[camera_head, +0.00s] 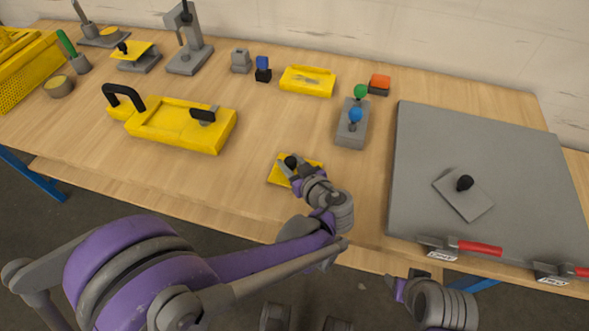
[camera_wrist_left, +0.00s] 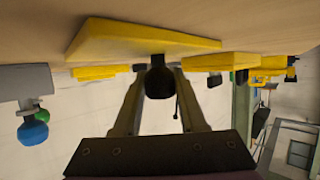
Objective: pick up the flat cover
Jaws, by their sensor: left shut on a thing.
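A flat yellow cover (camera_head: 277,179) with a black knob lies at the front middle of the wooden table. In the left wrist view the yellow plate (camera_wrist_left: 130,40) is at the top, against or very close to the tabletop. My left gripper (camera_head: 290,164) is over the cover, shut on its black knob (camera_wrist_left: 159,82), which sits between the two fingers. I cannot tell whether the plate touches the table. My right gripper (camera_head: 404,281) is in front of the table edge, away from the cover; its finger opening is unclear.
A yellow housing (camera_head: 175,123) with black handles lies to the left. A grey block (camera_head: 352,131) with blue and green knobs stands right of the cover. A large grey board (camera_head: 475,140) carries a grey plate (camera_head: 470,205) with a black knob. Red-handled clamps (camera_head: 478,247) sit at its front edge.

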